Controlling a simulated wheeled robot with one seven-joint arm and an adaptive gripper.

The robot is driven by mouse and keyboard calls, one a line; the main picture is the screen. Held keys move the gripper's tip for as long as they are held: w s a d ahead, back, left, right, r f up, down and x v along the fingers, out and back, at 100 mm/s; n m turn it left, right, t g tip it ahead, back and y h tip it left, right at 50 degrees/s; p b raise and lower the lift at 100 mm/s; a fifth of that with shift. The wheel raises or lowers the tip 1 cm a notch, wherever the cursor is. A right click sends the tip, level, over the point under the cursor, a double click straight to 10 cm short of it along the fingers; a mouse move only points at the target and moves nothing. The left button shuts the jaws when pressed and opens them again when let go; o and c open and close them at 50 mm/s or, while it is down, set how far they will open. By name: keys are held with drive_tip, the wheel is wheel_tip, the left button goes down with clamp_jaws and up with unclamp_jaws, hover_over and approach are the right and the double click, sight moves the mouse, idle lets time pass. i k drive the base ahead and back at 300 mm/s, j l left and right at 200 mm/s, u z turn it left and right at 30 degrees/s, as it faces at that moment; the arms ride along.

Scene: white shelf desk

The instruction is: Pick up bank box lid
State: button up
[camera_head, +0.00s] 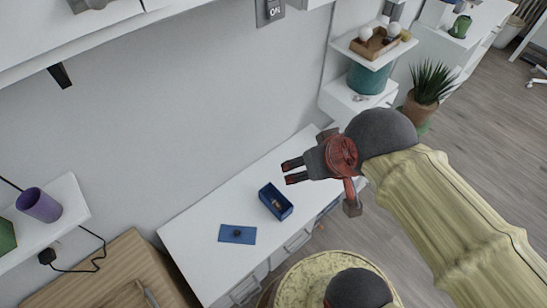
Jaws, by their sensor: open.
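The bank box lid looks to be the flat blue panel (247,238) with a small dark knob, lying on the white desk (190,238). The blue box (287,212) stands open just to its upper right, apart from it, with a small light-coloured item inside. My gripper (287,171) is above the desk, up and to the right of the lid and above the box in the picture. Its two dark fingers with red marks point left, are spread apart and hold nothing. The lid is in full view.
A wooden board (125,262) lies at the lower left. A purple cup (40,205) stands on a white shelf on the left. At the upper right are a potted plant (430,82) and small shelves with a wooden tray (374,46). The desktop around the lid is clear.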

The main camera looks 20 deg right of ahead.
sight(227, 234)
drive_tip(key=k+u, duration=0.1)
drive_tip(key=u, duration=0.65)
